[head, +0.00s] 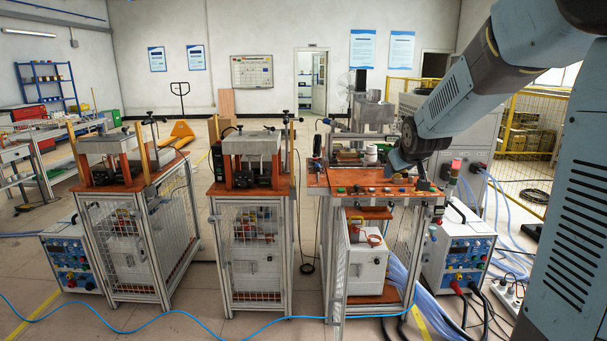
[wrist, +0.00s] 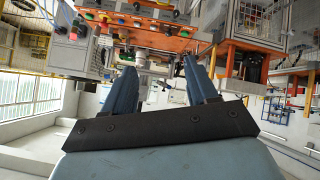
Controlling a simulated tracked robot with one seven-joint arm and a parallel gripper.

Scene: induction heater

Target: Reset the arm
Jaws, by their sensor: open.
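My gripper (wrist: 156,70) shows in the wrist view with its two blue fingers apart and nothing between them. In the head view my arm (head: 450,100) reaches in from the upper right. Its end hangs over the right-hand workstation (head: 350,183), which has an orange top and a row of coloured buttons along the front. The fingertips are hard to make out there, and I cannot tell whether they touch anything. In the wrist view the picture is turned over, and the orange top (wrist: 155,38) lies beyond the fingers.
Two similar workstations stand at the middle (head: 252,187) and left (head: 130,180). A blue-and-white power unit (head: 458,250) stands right of the right-hand workstation, with cables on the floor. A yellow mesh fence (head: 530,150) is behind at right. A blue cable (head: 180,313) crosses the open floor in front.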

